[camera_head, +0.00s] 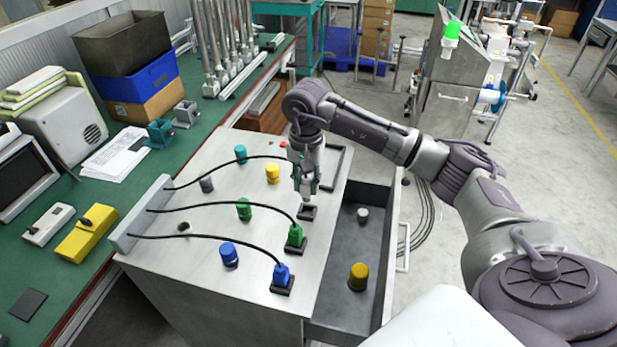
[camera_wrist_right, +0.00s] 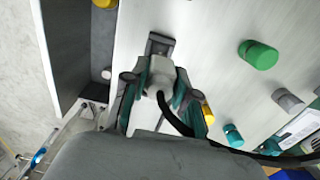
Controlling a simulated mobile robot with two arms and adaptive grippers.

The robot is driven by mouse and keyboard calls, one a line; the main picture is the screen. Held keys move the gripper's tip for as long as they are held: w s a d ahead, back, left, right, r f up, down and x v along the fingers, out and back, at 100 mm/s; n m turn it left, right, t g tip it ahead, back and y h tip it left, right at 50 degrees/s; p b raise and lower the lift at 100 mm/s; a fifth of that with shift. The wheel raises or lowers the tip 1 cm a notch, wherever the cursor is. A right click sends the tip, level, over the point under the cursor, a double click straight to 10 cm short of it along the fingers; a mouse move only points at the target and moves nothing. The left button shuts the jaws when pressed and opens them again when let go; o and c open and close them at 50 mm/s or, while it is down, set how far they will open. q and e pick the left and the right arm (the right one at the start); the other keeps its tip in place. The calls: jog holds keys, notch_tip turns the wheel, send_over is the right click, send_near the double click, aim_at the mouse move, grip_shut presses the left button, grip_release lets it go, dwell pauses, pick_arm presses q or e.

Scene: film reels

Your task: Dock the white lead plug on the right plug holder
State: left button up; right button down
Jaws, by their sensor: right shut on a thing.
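The white lead plug (camera_wrist_right: 160,72) is between the fingers of my right gripper (camera_wrist_right: 157,92), which is shut on it; its black cable trails to the lower right in the wrist view. In the head view, my right gripper (camera_head: 307,184) points down, with the plug mostly hidden by the fingers. Directly below it is a dark square holder (camera_head: 308,213), the farthest of the holder row along the box's right edge; it also shows in the wrist view (camera_wrist_right: 160,42), just beyond the plug. I cannot tell whether plug and holder touch. My left gripper is out of view.
A green plug (camera_head: 295,236) and a blue plug (camera_head: 281,275) stand on the nearer holders. Their cables run from a grey bar (camera_head: 142,215). Several coloured knobs stand on the box top. An open drawer (camera_head: 345,310) holds a yellow and a white cylinder.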

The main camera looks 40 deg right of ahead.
aim_at(307, 200)
notch_tip(307, 200, down, 3)
jog(key=shift+s+f+b, duration=0.1)
jog(key=shift+b, duration=0.6)
jog(key=shift+f, duration=0.45)
jog(key=shift+b, duration=0.65)
jog(key=shift+f+b, duration=0.55)
jog(key=shift+f, duration=0.05)
dwell(0.4)
jog(key=c, duration=1.2)
grip_release()
jog(key=shift+r, duration=0.15)
